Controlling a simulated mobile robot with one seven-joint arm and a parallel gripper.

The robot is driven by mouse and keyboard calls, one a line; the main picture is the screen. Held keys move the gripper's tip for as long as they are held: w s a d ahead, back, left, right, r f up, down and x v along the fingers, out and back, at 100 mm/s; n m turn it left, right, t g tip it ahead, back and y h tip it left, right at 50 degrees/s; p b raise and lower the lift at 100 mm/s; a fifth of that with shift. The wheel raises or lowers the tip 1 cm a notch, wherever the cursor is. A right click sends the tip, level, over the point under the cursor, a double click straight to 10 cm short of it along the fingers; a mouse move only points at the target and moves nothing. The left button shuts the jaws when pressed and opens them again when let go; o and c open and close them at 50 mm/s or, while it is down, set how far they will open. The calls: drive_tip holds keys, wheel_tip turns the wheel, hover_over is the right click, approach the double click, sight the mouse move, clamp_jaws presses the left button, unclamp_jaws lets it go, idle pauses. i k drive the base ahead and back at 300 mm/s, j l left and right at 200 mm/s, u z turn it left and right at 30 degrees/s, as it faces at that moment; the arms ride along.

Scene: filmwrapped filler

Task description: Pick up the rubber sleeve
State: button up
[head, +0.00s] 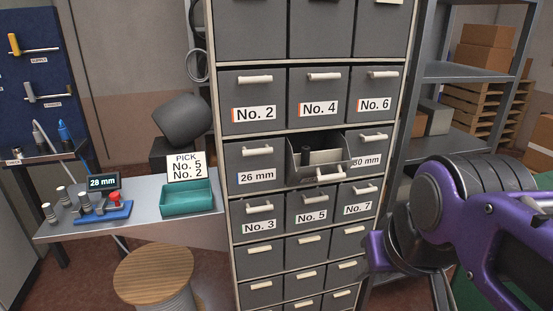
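A short dark cylinder (305,155), which looks like the rubber sleeve, stands in an open grey drawer (332,158). The drawer is pulled out of the cabinet between the 26 mm drawer (256,167) and the drawer marked 80 mm or 30 mm. The open drawer's front is tipped, and its own label is not visible. The cylinder's lower part is partly hidden by the drawer. My purple and dark grey arm fills the lower right, apart from the drawer in the picture. I cannot make out any gripper fingers.
A teal tray (188,203) stands on the bench at left, below a sign (187,166) reading PICK No. 5 No. 2. A display (103,182) reads 28 mm. A round wooden-topped stool (153,275) stands in front. Metal shelves (465,75) flank the cabinet at right.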

sight(305, 150)
drive_tip(key=l, duration=0.5)
drive_tip(key=i+j+z, duration=0.1)
drive_tip(key=i+z, duration=0.15)
drive_tip(key=i, duration=0.2)
drive_tip(key=i+j+z, duration=0.15)
drive_tip(key=i+z, duration=0.15)
drive_tip(key=k+l+u, duration=0.5)
drive_tip(key=k+u, duration=0.3)
drive_tip(key=i+z, duration=0.3)
drive_tip(key=i+j+z, duration=0.15)
drive_tip(key=i+z, duration=0.2)
drive_tip(key=i, duration=0.05)
